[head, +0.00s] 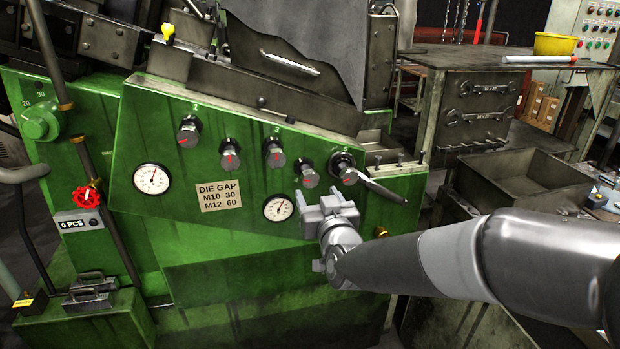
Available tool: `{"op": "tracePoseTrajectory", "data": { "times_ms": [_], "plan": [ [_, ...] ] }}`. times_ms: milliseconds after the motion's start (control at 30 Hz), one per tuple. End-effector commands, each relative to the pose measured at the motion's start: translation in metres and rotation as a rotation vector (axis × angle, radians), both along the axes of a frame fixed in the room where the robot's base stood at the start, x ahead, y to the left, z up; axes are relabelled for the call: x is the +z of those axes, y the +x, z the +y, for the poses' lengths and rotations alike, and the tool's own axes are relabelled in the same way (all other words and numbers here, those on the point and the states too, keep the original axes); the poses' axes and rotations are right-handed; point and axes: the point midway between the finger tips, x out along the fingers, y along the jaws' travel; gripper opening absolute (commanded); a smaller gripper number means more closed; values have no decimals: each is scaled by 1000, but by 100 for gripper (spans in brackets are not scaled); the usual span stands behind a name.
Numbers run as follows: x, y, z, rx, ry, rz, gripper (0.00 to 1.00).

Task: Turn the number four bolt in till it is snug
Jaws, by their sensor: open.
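A slanting row of several dark round bolt heads with red marks runs across the green machine face. The one fourth from the left, likely the number four bolt (308,176), sits just above my gripper. My gripper (326,203) is open and empty in front of the panel, beside the lower gauge (278,208), below and apart from that bolt. A wrench (382,192) sits at the rightmost bolt (341,163), its handle slanting down to the right. My gripper is left of that handle.
A sign (220,195) reads "DIE GAP M10 30, M12 60". A second gauge (151,179) and red valve wheel (87,195) are at left. A brass fitting (380,232) is close to my wrist. A metal bin (527,180) and workbench (465,105) stand at right.

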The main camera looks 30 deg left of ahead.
Motion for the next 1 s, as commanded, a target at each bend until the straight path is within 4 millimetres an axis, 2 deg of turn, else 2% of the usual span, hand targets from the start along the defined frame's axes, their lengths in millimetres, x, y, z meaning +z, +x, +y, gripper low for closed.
{"op": "tracePoseTrajectory", "data": {
  "times_ms": [500,700,1000],
  "plan": [
    [0,52,52,0,1,2,62],
    [0,61,61,0,-1,0,62],
    [0,62,62,0,-2,-1,62]
  ]
}}
